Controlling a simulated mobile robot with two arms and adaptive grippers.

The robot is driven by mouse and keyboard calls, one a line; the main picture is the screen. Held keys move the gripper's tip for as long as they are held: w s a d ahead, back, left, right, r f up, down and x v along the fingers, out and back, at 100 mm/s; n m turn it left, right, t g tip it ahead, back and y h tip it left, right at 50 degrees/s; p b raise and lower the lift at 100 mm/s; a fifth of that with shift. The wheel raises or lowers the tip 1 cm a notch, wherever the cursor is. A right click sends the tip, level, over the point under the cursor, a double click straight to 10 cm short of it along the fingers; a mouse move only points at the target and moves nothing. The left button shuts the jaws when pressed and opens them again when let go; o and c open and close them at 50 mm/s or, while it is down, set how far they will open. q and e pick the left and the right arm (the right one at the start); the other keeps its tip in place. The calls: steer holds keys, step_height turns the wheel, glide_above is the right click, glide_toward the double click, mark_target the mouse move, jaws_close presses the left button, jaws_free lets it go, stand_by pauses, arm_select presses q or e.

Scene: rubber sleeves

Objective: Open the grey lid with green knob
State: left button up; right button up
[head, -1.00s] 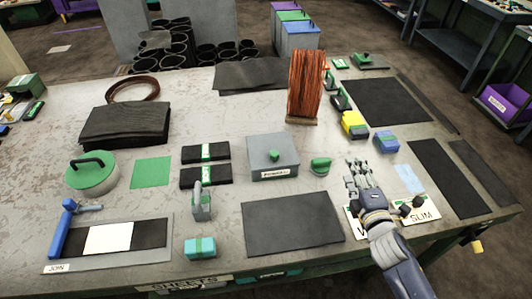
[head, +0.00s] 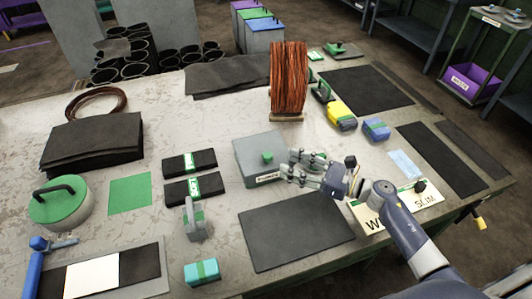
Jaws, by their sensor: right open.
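The grey lid (head: 252,148) with a green knob (head: 267,157) sits flat on a grey box with a white label (head: 267,178) on its front, near the middle of the table in the head view. My right gripper (head: 288,166) is open and empty, just right of the knob, with its fingers pointing left at it. The fingers look apart from the knob; whether they are above the lid or beside the box is hard to tell. My left gripper is not in view.
A black mat (head: 295,230) lies in front of the box. Two black packs with green bands (head: 190,163) lie to its left, with a grey clamp-like tool (head: 195,218) in front. A copper wire coil (head: 288,78) stands behind it. White signs (head: 385,222) lie under my right forearm.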

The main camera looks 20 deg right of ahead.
mark_target(264, 154)
steer(key=p+x, duration=0.1)
steer(key=x, duration=0.6)
steer(key=shift+w+a+r+p, duration=0.1)
steer(key=shift+w+a+p, duration=0.05)
steer(key=shift+p, duration=0.25)
steer(key=shift+w+a, duration=0.3)
steer(key=shift+a, duration=0.05)
jaws_close()
